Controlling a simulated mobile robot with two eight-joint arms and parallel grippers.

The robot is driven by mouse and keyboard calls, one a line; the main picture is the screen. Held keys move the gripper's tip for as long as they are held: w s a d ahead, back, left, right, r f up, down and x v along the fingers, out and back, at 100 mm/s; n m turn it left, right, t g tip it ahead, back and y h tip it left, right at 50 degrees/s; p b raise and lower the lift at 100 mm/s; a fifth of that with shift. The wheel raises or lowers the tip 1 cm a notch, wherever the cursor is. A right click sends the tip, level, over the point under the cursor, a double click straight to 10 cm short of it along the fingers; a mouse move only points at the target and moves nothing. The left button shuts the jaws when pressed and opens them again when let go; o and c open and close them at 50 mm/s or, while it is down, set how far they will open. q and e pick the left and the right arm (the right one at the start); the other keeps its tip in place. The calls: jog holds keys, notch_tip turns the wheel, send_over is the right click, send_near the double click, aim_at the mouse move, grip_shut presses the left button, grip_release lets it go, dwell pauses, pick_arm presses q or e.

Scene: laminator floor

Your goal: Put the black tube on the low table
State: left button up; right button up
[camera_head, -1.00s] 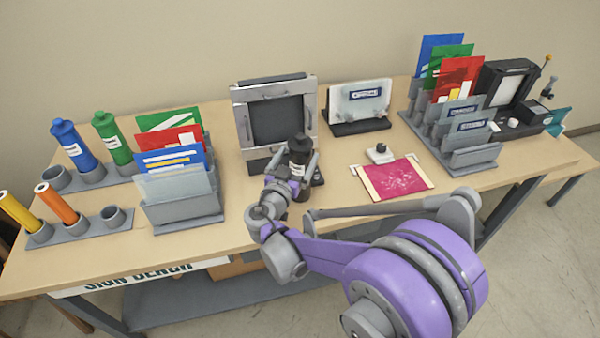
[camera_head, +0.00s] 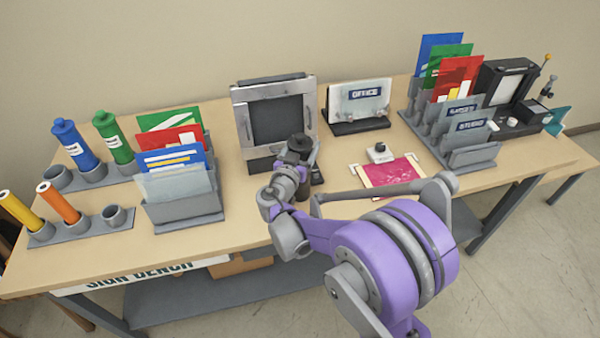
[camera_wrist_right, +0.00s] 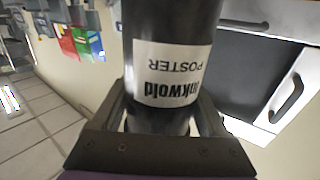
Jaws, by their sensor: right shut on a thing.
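The black tube (camera_head: 300,143) is upright in my right gripper (camera_head: 296,172), in front of the grey framed panel on the bench. In the right wrist view the tube (camera_wrist_right: 172,22) stands between the two fingers (camera_wrist_right: 163,112), with a white label reading "POSTER". The right gripper is shut on it. In the head view the gripper and wrist hide part of the tube, and I cannot tell whether its bottom touches the bench. My left gripper is not in view.
The bench (camera_head: 255,215) carries a tube rack with blue and green tubes (camera_head: 75,145), yellow and orange tubes (camera_head: 58,203), a grey file holder (camera_head: 185,210), the framed panel (camera_head: 275,118), an "OFFICE" sign (camera_head: 362,98), a pink sheet (camera_head: 392,172) and a right-hand sorter (camera_head: 472,157).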

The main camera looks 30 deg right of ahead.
grip_shut()
